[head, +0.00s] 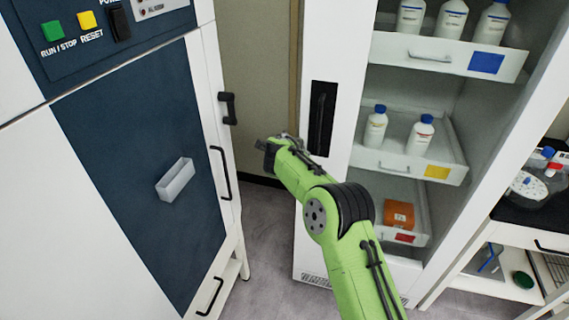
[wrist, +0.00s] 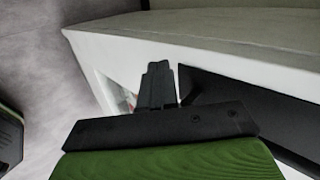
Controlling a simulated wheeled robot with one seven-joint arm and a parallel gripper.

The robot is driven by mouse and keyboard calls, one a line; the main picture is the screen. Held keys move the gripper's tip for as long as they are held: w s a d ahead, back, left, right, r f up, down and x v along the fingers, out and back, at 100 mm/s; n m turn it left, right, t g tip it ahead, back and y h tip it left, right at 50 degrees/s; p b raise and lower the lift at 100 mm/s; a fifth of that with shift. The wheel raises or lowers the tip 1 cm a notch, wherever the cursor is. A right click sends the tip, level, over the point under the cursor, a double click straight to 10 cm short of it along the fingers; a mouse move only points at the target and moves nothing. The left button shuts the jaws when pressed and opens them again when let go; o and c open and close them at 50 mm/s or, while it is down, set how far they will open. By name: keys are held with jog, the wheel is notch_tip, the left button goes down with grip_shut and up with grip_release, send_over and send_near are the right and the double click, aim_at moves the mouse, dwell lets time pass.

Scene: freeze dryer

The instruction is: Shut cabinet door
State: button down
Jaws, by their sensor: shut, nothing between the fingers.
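The cabinet on the right stands open, with its shelves (head: 440,55) in plain view. A white upright panel with a black recessed handle (head: 322,118) stands at the left of the shelves. It looks like the cabinet door, but I cannot tell how it is hinged or slides. My gripper (head: 267,146) is just left of this panel in the head view, at about the height of the handle's lower end. In the wrist view my gripper (wrist: 157,70) is shut and empty, close to a white panel edge (wrist: 125,50). I cannot tell whether it touches.
A freeze dryer with a dark blue front (head: 130,180) and black handles stands at the left. White bottles (head: 376,127) and an orange box (head: 399,214) sit on the shelves. A bench (head: 500,265) with items is at far right. Grey floor (head: 262,235) is clear between the units.

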jog(key=a+v, duration=0.1)
jog(key=v, duration=0.8)
jog(key=s+d+r+n+g+p, duration=0.1)
jog(key=s+d+r+n+p, duration=0.1)
jog(key=s+d+r+n, duration=0.9)
jog(key=s+d+f+n+g, duration=0.1)
jog(key=s+d+n, duration=0.3)
jog(key=s, duration=1)
jog(key=s+d+n+g+y+p, duration=0.1)
jog(key=s+d+n, duration=0.3)
jog(key=s, duration=1.1)
jog(key=shift+s+d+f+g+p, duration=0.2)
jog(key=shift+d+f+g+p, duration=0.15)
jog(key=shift+d, duration=0.3)
